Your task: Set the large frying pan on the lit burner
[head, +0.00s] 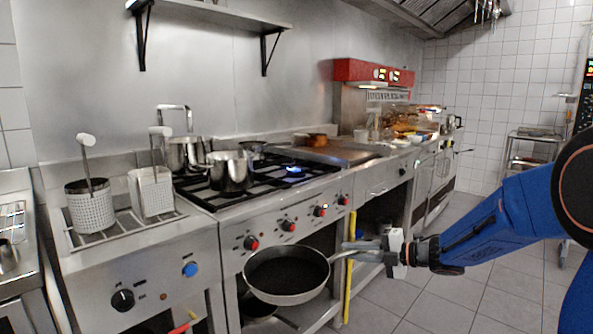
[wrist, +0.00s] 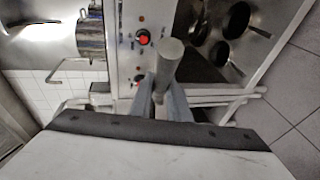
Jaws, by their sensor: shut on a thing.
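The large frying pan (head: 287,273), dark inside with a metal rim, hangs in the air in front of the stove, below the height of its top. My gripper (head: 362,248) is shut on the pan's handle, to the right of the pan. In the wrist view a grey handle end (wrist: 168,62) stands between the fingers of my gripper (wrist: 163,98); the pan's bowl cannot be made out there. The lit burner (head: 294,171) shows a blue flame at the right part of the black-grated stove top (head: 318,176), with no pan on it.
A steel pot (head: 230,171) stands left of the flame, with another pot (head: 184,155) and a small pan behind. Fryer baskets (head: 90,206) are at left. A griddle (head: 345,153) adjoins the stove at right. Dark pans (wrist: 235,20) lie on the shelf below.

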